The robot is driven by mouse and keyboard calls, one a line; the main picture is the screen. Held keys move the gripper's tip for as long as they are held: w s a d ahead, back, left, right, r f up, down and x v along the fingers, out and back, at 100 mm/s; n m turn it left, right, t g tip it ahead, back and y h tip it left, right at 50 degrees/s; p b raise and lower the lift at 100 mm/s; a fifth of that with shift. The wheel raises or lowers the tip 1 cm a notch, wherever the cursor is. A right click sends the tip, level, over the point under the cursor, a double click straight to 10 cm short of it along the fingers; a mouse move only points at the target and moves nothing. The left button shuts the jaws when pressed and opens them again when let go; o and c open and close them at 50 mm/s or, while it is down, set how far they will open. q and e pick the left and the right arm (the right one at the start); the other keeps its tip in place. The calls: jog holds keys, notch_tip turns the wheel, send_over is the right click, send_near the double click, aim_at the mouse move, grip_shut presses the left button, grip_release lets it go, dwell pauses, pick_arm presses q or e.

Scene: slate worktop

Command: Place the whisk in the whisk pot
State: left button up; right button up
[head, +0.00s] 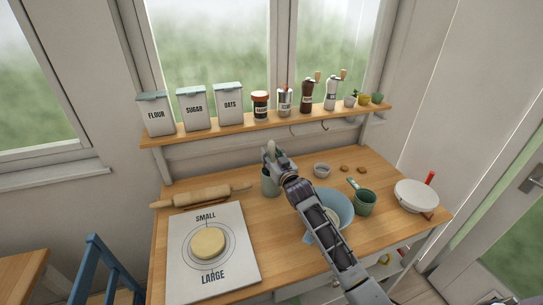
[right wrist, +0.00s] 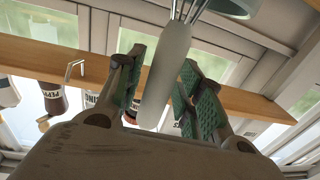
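The whisk shows in the right wrist view as a pale grey handle (right wrist: 166,75) with thin metal wires running out at the top edge. My right gripper (right wrist: 161,75) is shut on the handle, one green-padded finger on each side. In the head view my right gripper (head: 273,156) is just above the grey-green whisk pot (head: 270,186) on the worktop and hides part of it. A round grey-green rim, likely the pot's (right wrist: 238,8), shows beside the wires. Whether the wires are inside the pot cannot be told. My left gripper is not in view.
A blue bowl (head: 343,205), partly behind my right arm, a green saucepan (head: 365,203) and a white pan (head: 415,195) stand to the right. A rolling pin (head: 200,196) and a dough board (head: 240,265) lie left. A shelf (head: 245,128) with canisters and grinders runs behind.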

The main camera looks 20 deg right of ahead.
jog(key=shift+r, duration=0.15)
dwell(0.3)
jog(key=s+d+b, duration=0.1)
jog(key=s, duration=1.1)
jog(key=shift+d, duration=0.15)
dwell(0.9)
